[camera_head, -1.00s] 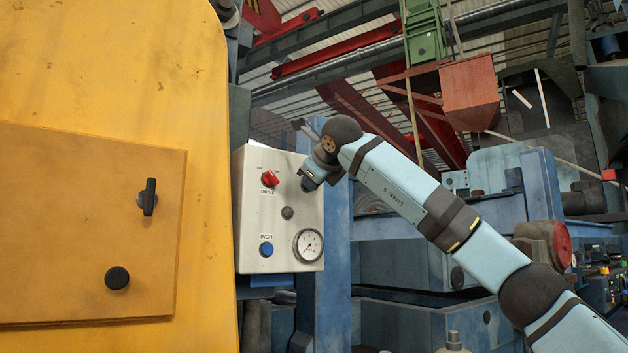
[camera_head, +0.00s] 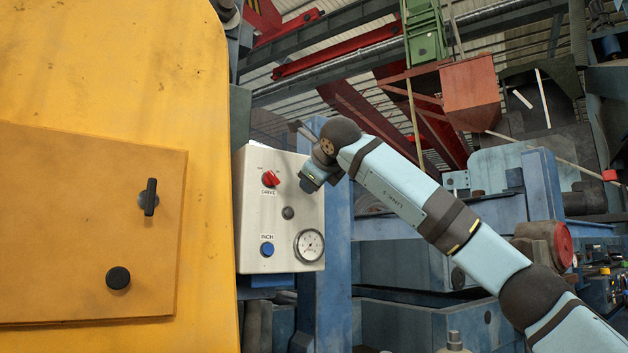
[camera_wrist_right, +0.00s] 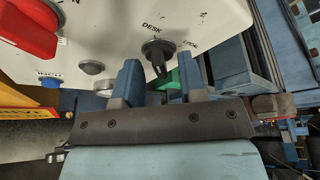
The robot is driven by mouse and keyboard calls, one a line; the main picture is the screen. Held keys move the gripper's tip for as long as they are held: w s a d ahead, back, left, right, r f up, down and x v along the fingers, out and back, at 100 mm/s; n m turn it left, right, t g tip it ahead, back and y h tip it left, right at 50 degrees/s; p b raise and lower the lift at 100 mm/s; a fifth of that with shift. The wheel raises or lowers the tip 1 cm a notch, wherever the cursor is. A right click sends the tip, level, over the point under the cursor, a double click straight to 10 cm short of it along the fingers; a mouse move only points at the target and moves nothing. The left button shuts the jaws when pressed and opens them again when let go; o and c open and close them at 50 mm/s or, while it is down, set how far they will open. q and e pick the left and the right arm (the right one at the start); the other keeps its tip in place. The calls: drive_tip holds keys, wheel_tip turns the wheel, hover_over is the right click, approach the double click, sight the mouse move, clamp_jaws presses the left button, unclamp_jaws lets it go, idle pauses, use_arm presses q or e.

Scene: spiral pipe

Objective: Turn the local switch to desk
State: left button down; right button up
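The black rotary switch (camera_wrist_right: 158,54) is on the pale panel in the right wrist view, with the label DESK above it and a partly readable label to its right. My right gripper (camera_wrist_right: 160,66) is open, with one finger on each side of the switch in the picture. I cannot tell whether either finger touches it. In the head view, my right gripper (camera_head: 312,178) is by the upper right of the grey control box (camera_head: 250,225), where the arm hides the black switch. My left gripper is in neither view.
The box also bears a red DRIVE knob (camera_head: 271,178), a blue INCH button (camera_head: 267,249) and a gauge (camera_head: 309,245). A yellow housing (camera_head: 110,70) with a black handle (camera_head: 150,197) stands at the left. A green part (camera_wrist_right: 174,77) shows behind the fingers.

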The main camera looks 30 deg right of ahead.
drive_tip(key=b+v, duration=0.3)
drive_tip(key=v, duration=1.1)
drive_tip(key=shift+w+f, duration=0.1)
